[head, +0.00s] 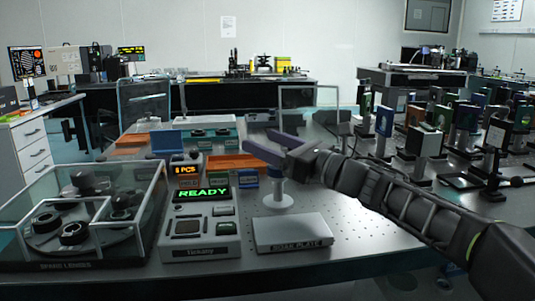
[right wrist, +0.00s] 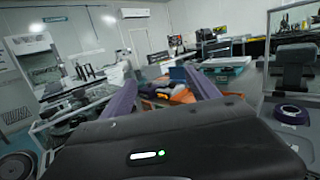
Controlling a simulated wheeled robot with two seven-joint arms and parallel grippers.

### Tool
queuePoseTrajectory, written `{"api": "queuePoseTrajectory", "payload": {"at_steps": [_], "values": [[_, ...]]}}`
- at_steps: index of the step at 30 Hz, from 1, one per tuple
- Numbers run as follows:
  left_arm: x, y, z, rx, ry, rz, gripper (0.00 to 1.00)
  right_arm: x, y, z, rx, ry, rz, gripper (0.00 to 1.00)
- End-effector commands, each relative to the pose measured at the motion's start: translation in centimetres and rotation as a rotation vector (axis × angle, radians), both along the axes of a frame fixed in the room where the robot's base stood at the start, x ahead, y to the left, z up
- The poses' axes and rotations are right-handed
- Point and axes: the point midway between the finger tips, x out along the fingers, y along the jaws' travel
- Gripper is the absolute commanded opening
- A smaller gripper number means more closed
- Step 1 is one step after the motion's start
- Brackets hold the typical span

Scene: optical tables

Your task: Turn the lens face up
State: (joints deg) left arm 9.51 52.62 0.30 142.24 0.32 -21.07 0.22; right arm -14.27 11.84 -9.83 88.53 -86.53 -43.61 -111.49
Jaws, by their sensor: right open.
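My right gripper (head: 258,140) reaches in from the right in the head view, its two purple fingers apart and nothing seen between them. It is above a small white round stand (head: 279,201) with a blue band. In the right wrist view the open fingers (right wrist: 162,90) point out over the table. Several dark round lens-like parts, one of them at the front (head: 74,233), sit in a clear-walled case labelled as spare lenses (head: 66,267) at the left. I cannot tell which lens is the task's or which face is up. My left gripper is not in view.
A console (head: 201,247) with a green READY display stands beside a pale flat plate (head: 293,233). Orange and teal bins (head: 234,161) lie behind. Several dark optic mounts (head: 426,141) crowd the right. Bare perforated tabletop (head: 350,220) shows right of the plate.

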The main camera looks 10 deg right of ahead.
Motion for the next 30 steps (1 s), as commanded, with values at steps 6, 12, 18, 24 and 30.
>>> {"api": "queuePoseTrajectory", "payload": {"at_steps": [6,12,18,24,30], "values": [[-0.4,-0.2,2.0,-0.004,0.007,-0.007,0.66,0.0,0.0,4.1,0.0,-0.001,0.0,0.7],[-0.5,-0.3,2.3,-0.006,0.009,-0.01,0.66,0.0,0.0,5.0,0.001,0.001,0.0,0.7],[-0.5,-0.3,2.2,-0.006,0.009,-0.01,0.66,0.0,0.0,4.9,0.001,0.001,0.0,0.7],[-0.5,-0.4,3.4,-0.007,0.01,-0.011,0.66,0.0,0.0,6.1,0.001,0.001,0.0,0.7],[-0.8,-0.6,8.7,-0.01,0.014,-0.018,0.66,0.0,0.0,11.4,0.001,-0.001,0.0,0.7]]}}
